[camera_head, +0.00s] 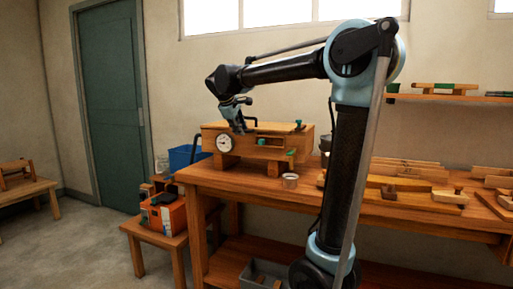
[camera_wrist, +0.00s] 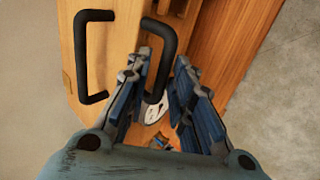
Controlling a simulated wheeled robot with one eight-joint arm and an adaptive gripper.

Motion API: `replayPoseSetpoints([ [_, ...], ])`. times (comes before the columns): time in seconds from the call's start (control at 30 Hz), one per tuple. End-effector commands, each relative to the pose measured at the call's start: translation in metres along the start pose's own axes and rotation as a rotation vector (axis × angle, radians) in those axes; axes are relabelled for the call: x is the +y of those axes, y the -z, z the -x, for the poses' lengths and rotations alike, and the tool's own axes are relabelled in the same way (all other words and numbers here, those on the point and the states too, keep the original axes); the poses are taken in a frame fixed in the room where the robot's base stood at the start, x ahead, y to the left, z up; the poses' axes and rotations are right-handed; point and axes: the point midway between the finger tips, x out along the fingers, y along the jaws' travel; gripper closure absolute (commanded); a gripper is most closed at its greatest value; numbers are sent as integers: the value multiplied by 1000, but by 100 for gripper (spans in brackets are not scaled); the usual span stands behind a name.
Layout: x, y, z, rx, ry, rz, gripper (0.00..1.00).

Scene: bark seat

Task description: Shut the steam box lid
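The steam box (camera_head: 272,145) is a long wooden box with a round white gauge (camera_head: 223,143) on its front, standing on the left end of the workbench. My gripper (camera_head: 239,126) is over the left part of its top, pointing down. In the wrist view, a black bar handle (camera_wrist: 168,38) runs between the two spread fingers of my gripper (camera_wrist: 164,62). Whether the fingers touch it is unclear. A second black handle (camera_wrist: 80,60) is to the left, outside the fingers. The gauge is partly hidden there. I cannot tell how far the lid is open.
The wooden workbench (camera_head: 225,182) carries a roll of tape (camera_head: 290,181) in front of the box and wooden pieces to the right. A low stool with an orange case (camera_head: 163,215) and a blue bin (camera_head: 183,157) are at the left.

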Motion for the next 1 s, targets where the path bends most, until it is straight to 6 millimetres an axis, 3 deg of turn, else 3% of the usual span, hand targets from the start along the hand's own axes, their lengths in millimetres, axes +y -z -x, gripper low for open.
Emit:
replayPoseSetpoints([
  [1.0, 0, 0, 62, 0, -1, 0, 78],
])
